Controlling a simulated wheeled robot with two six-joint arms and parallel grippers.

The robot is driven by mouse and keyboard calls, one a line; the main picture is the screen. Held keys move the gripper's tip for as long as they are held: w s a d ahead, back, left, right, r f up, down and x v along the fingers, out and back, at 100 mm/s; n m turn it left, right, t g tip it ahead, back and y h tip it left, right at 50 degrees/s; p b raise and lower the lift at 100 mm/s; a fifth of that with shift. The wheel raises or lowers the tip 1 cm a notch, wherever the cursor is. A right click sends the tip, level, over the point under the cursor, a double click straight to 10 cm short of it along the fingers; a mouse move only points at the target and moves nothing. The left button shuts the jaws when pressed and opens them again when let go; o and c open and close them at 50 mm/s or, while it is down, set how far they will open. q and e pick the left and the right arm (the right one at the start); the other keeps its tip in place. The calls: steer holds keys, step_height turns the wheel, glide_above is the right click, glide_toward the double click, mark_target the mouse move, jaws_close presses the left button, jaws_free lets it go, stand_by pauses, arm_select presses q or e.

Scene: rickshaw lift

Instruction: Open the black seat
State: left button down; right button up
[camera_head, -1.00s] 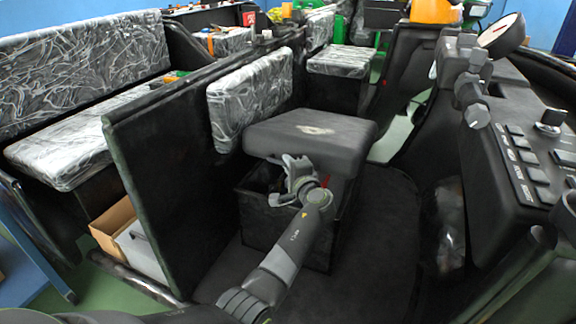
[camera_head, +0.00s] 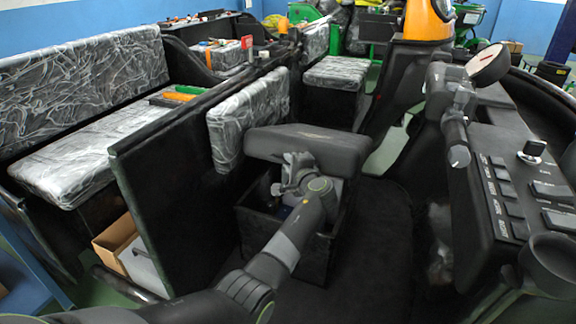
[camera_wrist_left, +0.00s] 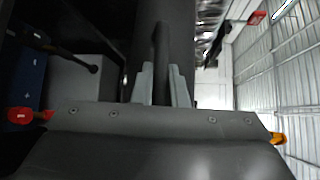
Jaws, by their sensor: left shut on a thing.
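The black seat (camera_head: 312,144) is a thick padded cushion over a black box (camera_head: 258,229) in the middle of the head view. It is raised and tilted, with a dark gap between its underside and the box rim. My left gripper (camera_head: 293,172) is shut on the seat's near edge. In the left wrist view, the two grey fingers (camera_wrist_left: 162,84) close around a dark edge, and the dark seat surface (camera_wrist_left: 148,25) lies beyond them. The exact grip point is partly hidden by the gripper. My right gripper is not in view.
A black partition (camera_head: 165,190) with a plastic-wrapped backrest (camera_head: 245,115) stands left of the seat. A black console with buttons (camera_head: 510,185) is at the right. A cardboard box (camera_head: 113,243) sits at lower left. Dark floor (camera_head: 375,235) right of the seat box is clear.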

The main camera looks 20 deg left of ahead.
mark_target(288, 138)
arm_select(q)
steer(key=shift+w+r+p, duration=0.2)
steer(key=shift+r+p, duration=0.05)
steer(key=shift+r, duration=0.2)
steer(key=shift+w+r+p, duration=0.2)
steer(key=shift+r, duration=0.25)
steer(key=shift+w+d+r+m+g+h+p, duration=0.1)
steer(key=shift+w+r+p, duration=0.25)
steer(key=shift+r, duration=0.2)
steer(key=shift+w+a+r+m+g+h+p, duration=0.1)
steer(key=shift+w+r+p, duration=0.2)
steer(key=shift+r, duration=0.3)
steer(key=shift+w+d+r+m+g+h+p, duration=0.1)
steer(key=shift+w+r+p, duration=0.25)
steer(key=shift+r, duration=0.2)
steer(key=shift+m+g, duration=0.3)
steer(key=w+r, duration=0.2)
steer(key=r, duration=0.1)
steer(key=shift+w+r+p, duration=0.2)
steer(key=shift+r+p, duration=0.05)
steer(key=shift+p, duration=0.05)
steer(key=shift+w+r, duration=0.7)
steer(key=shift+r, duration=0.2)
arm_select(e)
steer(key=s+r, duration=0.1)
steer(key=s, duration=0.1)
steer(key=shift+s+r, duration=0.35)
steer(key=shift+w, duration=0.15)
